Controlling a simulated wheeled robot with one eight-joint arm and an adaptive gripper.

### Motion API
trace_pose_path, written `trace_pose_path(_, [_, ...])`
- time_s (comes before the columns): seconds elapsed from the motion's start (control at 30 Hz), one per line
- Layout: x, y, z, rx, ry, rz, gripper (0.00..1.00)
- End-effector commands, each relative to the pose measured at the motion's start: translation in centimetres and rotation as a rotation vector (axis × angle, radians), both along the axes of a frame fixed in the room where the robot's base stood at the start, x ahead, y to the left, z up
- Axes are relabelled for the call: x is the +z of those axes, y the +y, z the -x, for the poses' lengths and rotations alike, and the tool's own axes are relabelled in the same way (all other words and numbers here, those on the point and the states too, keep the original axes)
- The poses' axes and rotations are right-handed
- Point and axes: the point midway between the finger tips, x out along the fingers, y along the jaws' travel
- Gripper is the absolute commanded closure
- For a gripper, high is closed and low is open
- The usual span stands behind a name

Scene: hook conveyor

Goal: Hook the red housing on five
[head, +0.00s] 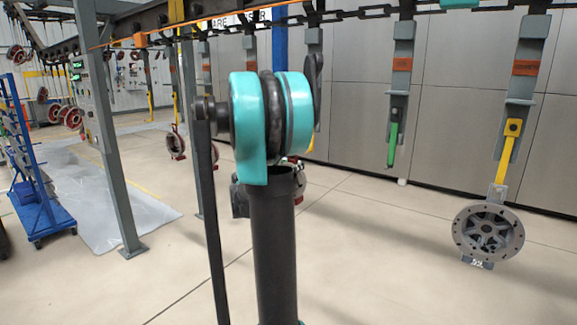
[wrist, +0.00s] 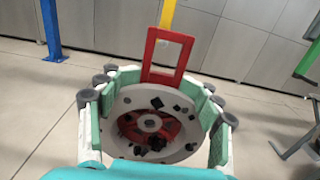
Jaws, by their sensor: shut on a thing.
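In the wrist view the housing (wrist: 186,152) has a pale round rim and a red middle with dark parts. A red rectangular loop (wrist: 186,50) stands up from its far side. My gripper (wrist: 155,115) is shut around the housing, its teal and white fingers on both sides of the rim. A yellow hook strip (wrist: 167,14) hangs behind the loop and meets its top bar in the picture; I cannot tell whether they touch. In the head view my arm mostly hides the gripper and the housing. Which hook is five cannot be read.
In the head view a green hook (head: 393,145) hangs empty. A yellow hook (head: 507,155) to the right carries a grey housing (head: 488,234). A blue cart (head: 38,190) and a grey post (head: 103,130) stand at left. The floor in front is clear.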

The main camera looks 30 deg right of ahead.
Motion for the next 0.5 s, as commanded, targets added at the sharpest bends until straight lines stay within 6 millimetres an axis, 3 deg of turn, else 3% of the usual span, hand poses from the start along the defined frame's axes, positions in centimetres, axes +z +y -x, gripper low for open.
trace_pose_path(0.5, [-0.2,-2.2,-0.9,-0.001,0.001,0.001,1.00])
